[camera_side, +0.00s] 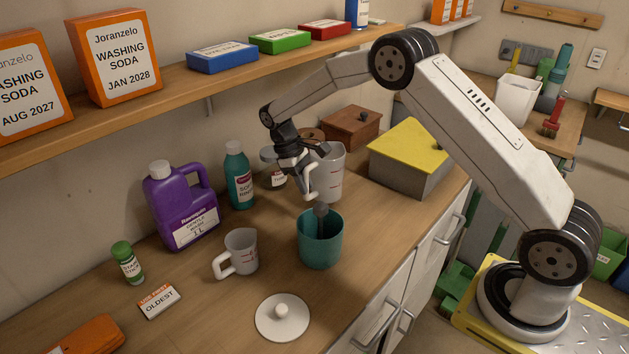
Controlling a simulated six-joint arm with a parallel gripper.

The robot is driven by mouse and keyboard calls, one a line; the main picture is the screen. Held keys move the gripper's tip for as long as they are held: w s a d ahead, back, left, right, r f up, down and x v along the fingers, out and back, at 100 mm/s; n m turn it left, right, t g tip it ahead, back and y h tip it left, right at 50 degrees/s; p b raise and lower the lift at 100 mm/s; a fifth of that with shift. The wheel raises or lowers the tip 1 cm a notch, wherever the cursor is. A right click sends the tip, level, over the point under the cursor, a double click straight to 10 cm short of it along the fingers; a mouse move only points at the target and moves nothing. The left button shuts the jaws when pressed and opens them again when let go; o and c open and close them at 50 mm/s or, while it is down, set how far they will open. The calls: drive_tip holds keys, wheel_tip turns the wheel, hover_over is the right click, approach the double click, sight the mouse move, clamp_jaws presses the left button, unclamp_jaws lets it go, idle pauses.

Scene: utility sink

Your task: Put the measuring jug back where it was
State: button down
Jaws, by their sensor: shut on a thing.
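A large clear-white measuring jug (331,172) with red marks is at my gripper (304,172), which is shut on it at its handle side. It looks close to upright, behind and above a teal pot (321,250); I cannot tell its exact height above the counter. A grey stick-like shape (321,218) shows between the jug and the pot's inside. A smaller white measuring jug (241,250) with red marks stands on the counter left of the pot, its handle toward the lower left. My fingertips partly cover the large jug's left side.
A white knobbed lid (282,318) lies in front of the pot. A purple bottle (181,207), green bottle (238,177), green-capped jar (127,263) and "OLDEST" card (159,301) stand left. A yellow-topped box (409,157) and wooden box (351,128) are behind; a shelf (185,92) overhangs.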

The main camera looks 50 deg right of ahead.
drive_tip(key=shift+w+f, duration=0.15)
drive_tip(key=shift+f, duration=1.6)
drive_tip(key=shift+f, duration=0.15)
drive_tip(key=c, duration=0.6)
unclamp_jaws()
drive_tip(key=v, duration=0.7)
drive_tip(key=shift+r, duration=0.4)
drive_tip(key=shift+w+r, duration=0.1)
